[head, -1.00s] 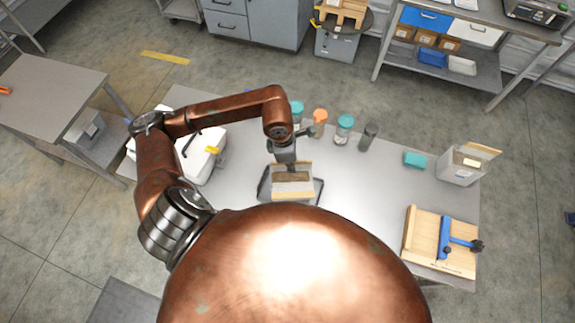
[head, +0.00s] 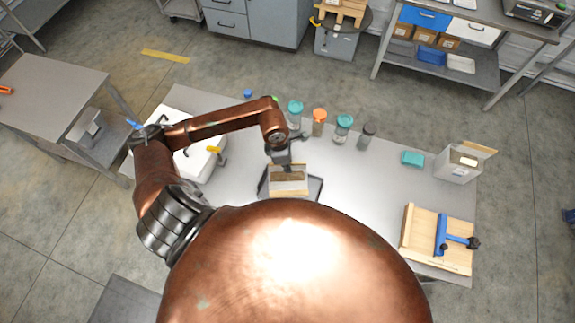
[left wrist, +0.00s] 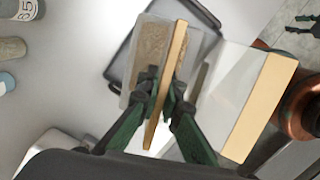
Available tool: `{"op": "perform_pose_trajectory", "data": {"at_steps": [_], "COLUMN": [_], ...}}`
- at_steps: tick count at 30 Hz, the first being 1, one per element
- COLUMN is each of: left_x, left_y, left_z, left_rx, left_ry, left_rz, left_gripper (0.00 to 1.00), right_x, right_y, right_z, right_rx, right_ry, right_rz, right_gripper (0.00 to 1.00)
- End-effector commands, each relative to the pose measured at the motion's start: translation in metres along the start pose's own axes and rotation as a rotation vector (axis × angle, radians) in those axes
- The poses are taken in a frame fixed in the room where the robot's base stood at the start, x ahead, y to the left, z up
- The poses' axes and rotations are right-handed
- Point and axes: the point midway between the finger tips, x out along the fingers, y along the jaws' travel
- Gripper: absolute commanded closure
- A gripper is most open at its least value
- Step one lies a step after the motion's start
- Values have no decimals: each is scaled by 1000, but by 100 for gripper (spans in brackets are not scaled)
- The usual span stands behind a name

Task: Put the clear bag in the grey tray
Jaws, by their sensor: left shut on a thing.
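The clear bag (left wrist: 146,55) holds brown material and has a tan strip (left wrist: 166,85) along its top. My left gripper (left wrist: 160,92) is shut on that strip. In the head view, my left gripper (head: 287,163) and the bag (head: 288,173) are over the grey tray (head: 318,188). The tray's dark rim (left wrist: 203,10) shows past the bag in the left wrist view. I cannot tell whether the bag touches the tray floor. My right gripper (left wrist: 303,24) shows small at the upper right edge of the left wrist view, its fingers apart and partly cut off.
Several jars (head: 343,127) stand behind the tray. A white bin (head: 198,160) is at left.

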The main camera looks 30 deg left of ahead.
Motion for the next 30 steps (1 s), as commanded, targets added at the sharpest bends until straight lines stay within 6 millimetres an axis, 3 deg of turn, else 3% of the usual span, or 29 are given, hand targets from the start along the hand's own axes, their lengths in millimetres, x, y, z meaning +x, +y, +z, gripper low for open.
{"op": "perform_pose_trajectory", "data": {"at_steps": [4,5,12,22,26,30], "left_x": [2,2,2,-1,-15,-43], "left_y": [1,0,0,0,2,2], "left_z": [0,0,0,0,1,0], "left_rx": [1,0,0,0,1,2], "left_ry": [-2,0,0,0,-2,-1], "left_rz": [2,0,0,0,5,7], "left_gripper": [100,93,77,77,77,77], "right_x": [4,3,2,-1,5,12], "right_y": [0,0,0,0,0,0], "right_z": [0,0,0,0,1,2], "right_rx": [0,0,0,0,0,0], "right_ry": [0,0,0,-1,-1,-2], "right_rz": [0,0,0,0,1,1], "right_gripper": [60,60,60,60,60,60]}}
